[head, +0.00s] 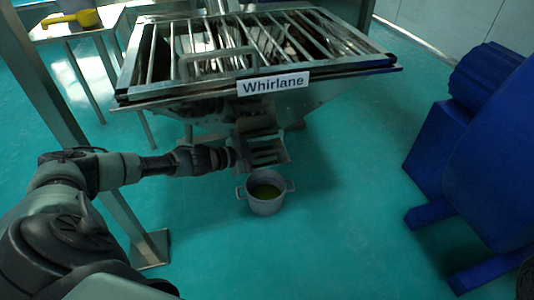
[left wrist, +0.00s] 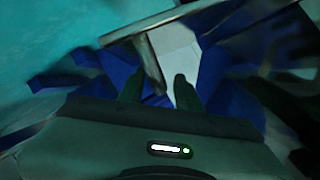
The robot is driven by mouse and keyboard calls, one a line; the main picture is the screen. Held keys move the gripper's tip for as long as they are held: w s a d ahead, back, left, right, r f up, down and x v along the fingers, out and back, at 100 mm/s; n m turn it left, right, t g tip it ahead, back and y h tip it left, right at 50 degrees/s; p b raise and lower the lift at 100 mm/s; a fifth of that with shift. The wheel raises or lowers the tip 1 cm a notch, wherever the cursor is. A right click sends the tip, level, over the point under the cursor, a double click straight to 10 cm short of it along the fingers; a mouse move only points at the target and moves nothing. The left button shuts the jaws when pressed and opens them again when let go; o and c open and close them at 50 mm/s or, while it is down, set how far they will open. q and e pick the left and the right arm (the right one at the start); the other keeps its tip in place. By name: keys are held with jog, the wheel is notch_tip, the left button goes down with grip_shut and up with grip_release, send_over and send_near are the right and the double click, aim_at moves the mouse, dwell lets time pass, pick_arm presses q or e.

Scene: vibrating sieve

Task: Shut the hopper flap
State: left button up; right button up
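The sieve hopper (head: 300,92), marked "Whirlane", has a metal spout with the flap (head: 265,152) below its front edge. The flap stands out from the spout above a grey pot. My left gripper (head: 238,157) is at the left side of the flap. In the left wrist view, my left gripper (left wrist: 158,92) has its two dark fingers apart. A thin metal edge of the flap (left wrist: 150,62) runs between them; whether they touch it I cannot tell.
A large blue machine (head: 470,150) stands on the right. A metal post (head: 75,120) is at the left. A table with a yellow scoop (head: 82,18) is behind. Floor between is clear.

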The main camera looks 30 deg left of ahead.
pick_arm(q)
grip_shut()
jog(key=shift+w+a+r, duration=0.1)
jog(key=shift+a+r, duration=0.1)
dwell(1.2)
